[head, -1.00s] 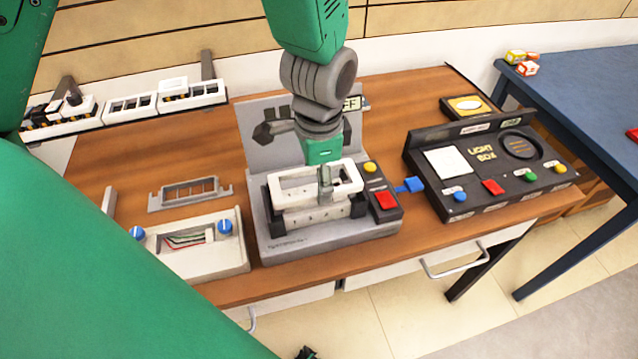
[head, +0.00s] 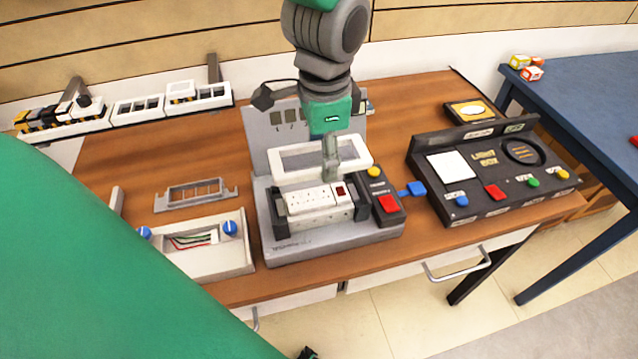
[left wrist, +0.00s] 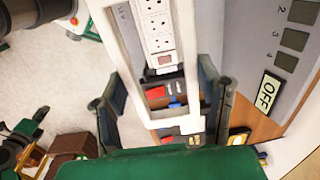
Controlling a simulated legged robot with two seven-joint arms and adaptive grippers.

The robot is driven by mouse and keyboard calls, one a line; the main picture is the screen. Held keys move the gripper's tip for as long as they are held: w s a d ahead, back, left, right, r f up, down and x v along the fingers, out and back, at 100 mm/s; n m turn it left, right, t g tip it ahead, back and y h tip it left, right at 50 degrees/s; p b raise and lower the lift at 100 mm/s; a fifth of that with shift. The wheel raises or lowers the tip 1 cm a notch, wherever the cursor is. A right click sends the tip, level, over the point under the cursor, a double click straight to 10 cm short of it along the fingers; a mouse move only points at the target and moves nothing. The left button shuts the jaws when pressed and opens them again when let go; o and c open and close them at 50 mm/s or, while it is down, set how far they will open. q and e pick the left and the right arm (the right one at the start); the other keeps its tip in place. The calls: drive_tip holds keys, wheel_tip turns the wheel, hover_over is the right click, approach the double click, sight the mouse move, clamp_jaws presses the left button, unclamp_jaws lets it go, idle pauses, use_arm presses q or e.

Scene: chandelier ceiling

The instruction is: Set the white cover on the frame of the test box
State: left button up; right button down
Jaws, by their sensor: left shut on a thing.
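The white cover (head: 292,179) is a rectangular ring with an open middle. My left gripper (head: 331,172) is shut on it near its right part and holds it roughly level above the grey test box (head: 320,241). Below it, a white power strip (head: 308,200) with a dark red switch sits in the box's frame, between black end blocks. A gap shows between cover and strip. In the left wrist view the cover (left wrist: 187,50) passes between my fingers (left wrist: 163,100), and the strip (left wrist: 157,28) shows through its opening. My right gripper is not in view.
A black light box (head: 490,185) stands to the right, joined by a blue connector (head: 414,188). To the left are a white tray with blue knobs (head: 205,262) and a grey bracket (head: 196,193). The box's grey back panel (head: 262,135) rises behind the cover.

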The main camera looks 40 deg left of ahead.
sight(320, 196)
use_arm(q)
drive_tip(key=shift+f, duration=0.15)
drive_tip(key=shift+w+a+f+b, duration=0.15)
drive_tip(key=shift+f+b, duration=0.8)
drive_tip(key=shift+f, duration=0.95)
drive_tip(key=shift+s+a+f+b, duration=0.1)
drive_tip(key=shift+f+b, duration=0.85)
drive_tip(key=shift+f, duration=0.9)
drive_tip(key=shift+r+p, duration=0.15)
drive_tip(key=shift+p, duration=0.35)
drive_tip(key=shift+p, duration=0.4)
drive_tip(key=shift+f, duration=0.25)
drive_tip(key=shift+f, duration=0.55)
drive_tip(key=shift+f+b, duration=0.25)
drive_tip(key=shift+b, duration=0.05)
